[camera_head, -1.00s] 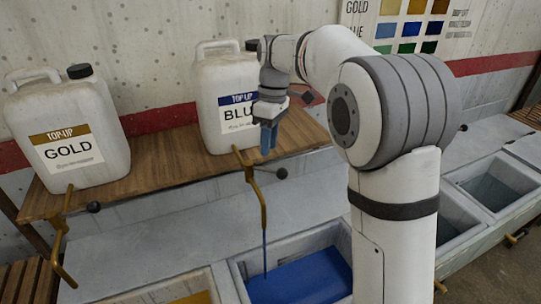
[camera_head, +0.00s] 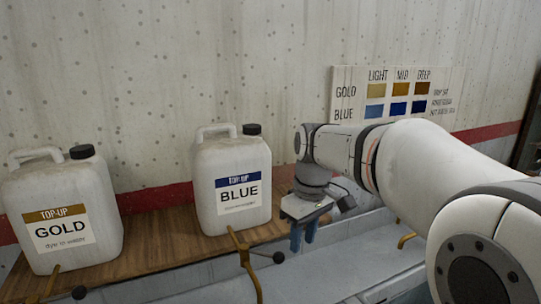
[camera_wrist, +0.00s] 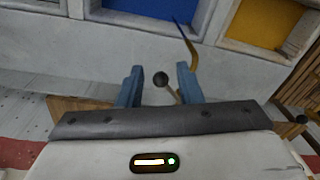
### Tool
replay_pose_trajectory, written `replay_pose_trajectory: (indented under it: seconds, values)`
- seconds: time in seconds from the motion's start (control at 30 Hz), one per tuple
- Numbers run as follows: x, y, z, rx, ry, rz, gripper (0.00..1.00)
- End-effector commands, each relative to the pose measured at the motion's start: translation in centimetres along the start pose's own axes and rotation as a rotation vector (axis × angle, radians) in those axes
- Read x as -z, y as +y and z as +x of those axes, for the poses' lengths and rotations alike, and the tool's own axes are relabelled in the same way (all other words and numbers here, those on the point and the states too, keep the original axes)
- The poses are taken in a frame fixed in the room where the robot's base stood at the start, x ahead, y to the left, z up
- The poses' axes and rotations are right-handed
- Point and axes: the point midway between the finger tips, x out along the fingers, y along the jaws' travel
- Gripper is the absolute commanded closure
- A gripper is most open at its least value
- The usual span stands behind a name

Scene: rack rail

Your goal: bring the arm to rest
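My gripper (camera_head: 304,236) hangs pointing down in the head view, just right of the blue canister (camera_head: 232,182) and in front of the wooden shelf. In the wrist view my gripper (camera_wrist: 158,85) shows two blue fingers set apart, with nothing held between them. My arm reaches in from the right of the head view, bent at the elbow.
The gold canister (camera_head: 63,212) stands on the wooden shelf (camera_head: 150,254) at left. A brass tap (camera_head: 244,262) sits below the blue canister. The wrist view shows a blue-filled basin (camera_wrist: 160,15) and a gold-filled one (camera_wrist: 262,22). A colour chart (camera_head: 392,94) hangs on the wall.

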Motion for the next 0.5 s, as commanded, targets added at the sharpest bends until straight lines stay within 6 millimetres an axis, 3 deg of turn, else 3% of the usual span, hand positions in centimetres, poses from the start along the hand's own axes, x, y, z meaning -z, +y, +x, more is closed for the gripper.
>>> replay_pose_trajectory:
  seconds: [0.03, 0.3, 0.5]
  values:
    - [-2.3, -0.3, 0.1, -0.023, 0.021, 0.072, 0.67]
    - [-12.4, -2.4, 3.4, -0.121, 0.142, 0.467, 0.67]
    - [-17.0, -3.9, 6.2, -0.159, 0.212, 0.660, 0.67]
